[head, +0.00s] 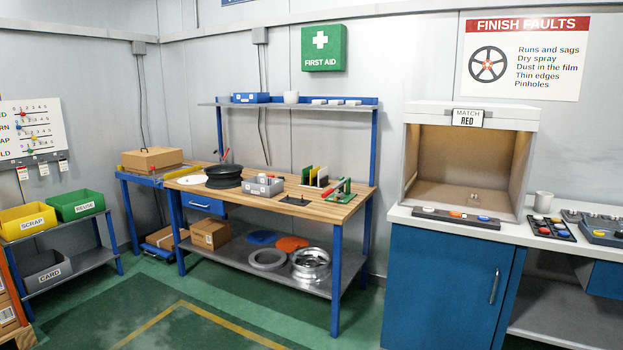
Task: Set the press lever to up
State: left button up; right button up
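A small green device (345,192) stands near the right end of the wooden workbench (280,200); it looks like the press. A red bar (329,190) beside its left side looks like the lever. It slants from lower left to upper right, but it is too small to tell its exact setting. Neither of my grippers is in view, and nothing of my arms shows.
Black wheel parts (224,177), a grey bin (262,187) and upright coloured panels (315,177) share the bench. A blue cabinet (440,290) with a match booth (520,118) stands to the right. Green floor (230,320) in front of the bench is clear.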

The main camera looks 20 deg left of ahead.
aim_at(339, 186)
jog(key=i+j+u, duration=0.15)
jog(key=i+j, duration=0.4)
jog(key=i+j+u, duration=0.1)
jog(key=i+j, duration=0.35)
jog(key=i+j+u, duration=0.15)
jog(key=i+j, duration=0.25)
jog(key=i, duration=0.3)
